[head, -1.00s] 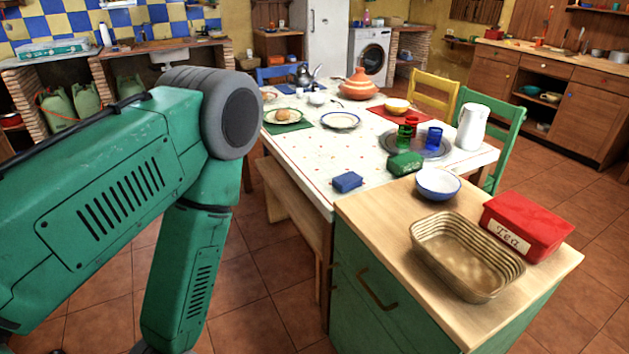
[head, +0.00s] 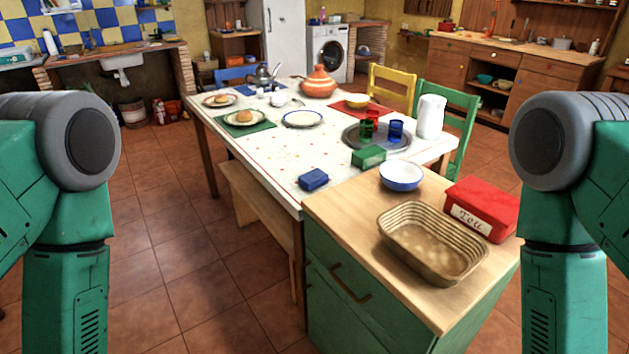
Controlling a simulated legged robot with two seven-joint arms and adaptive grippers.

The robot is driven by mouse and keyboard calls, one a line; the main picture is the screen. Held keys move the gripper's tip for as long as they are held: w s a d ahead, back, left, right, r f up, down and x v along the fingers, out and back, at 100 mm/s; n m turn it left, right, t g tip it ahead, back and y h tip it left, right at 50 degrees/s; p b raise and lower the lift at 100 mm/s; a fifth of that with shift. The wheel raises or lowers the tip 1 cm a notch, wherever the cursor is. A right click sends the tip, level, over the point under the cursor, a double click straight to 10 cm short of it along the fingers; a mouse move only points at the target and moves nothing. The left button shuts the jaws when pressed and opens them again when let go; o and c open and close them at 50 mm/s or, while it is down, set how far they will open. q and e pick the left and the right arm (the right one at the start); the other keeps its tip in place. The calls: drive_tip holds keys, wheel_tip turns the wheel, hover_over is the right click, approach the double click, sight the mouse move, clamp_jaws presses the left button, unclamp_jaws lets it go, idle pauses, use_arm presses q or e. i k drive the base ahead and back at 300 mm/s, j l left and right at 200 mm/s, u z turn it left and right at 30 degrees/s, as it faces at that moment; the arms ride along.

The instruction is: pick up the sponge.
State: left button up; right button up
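A small blue block (head: 313,179), which looks like a sponge, lies on the near part of the white table (head: 250,157), close to its front edge. A green block (head: 369,156) lies farther right on the same table; I cannot tell if it is a box or another sponge. My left arm stands at the left edge of the head view and my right arm at the right edge. Both grippers are below the picture and out of view. Neither arm is near the blue block.
A green cabinet with a wooden top (head: 345,204) adjoins the table and carries a woven basket (head: 432,243), a red tea tin (head: 484,207) and a white-blue bowl (head: 401,175). A tray (head: 351,135) with cups stands behind. A bench (head: 262,205) lines the table's left side. Floor at left is clear.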

sight(309, 181)
drive_tip(key=i+j, duration=0.45)
drive_tip(key=j, duration=0.2)
drive_tip(key=i+j+z, duration=0.1)
drive_tip(key=i+j, duration=0.15)
drive_tip(key=j, duration=0.1)
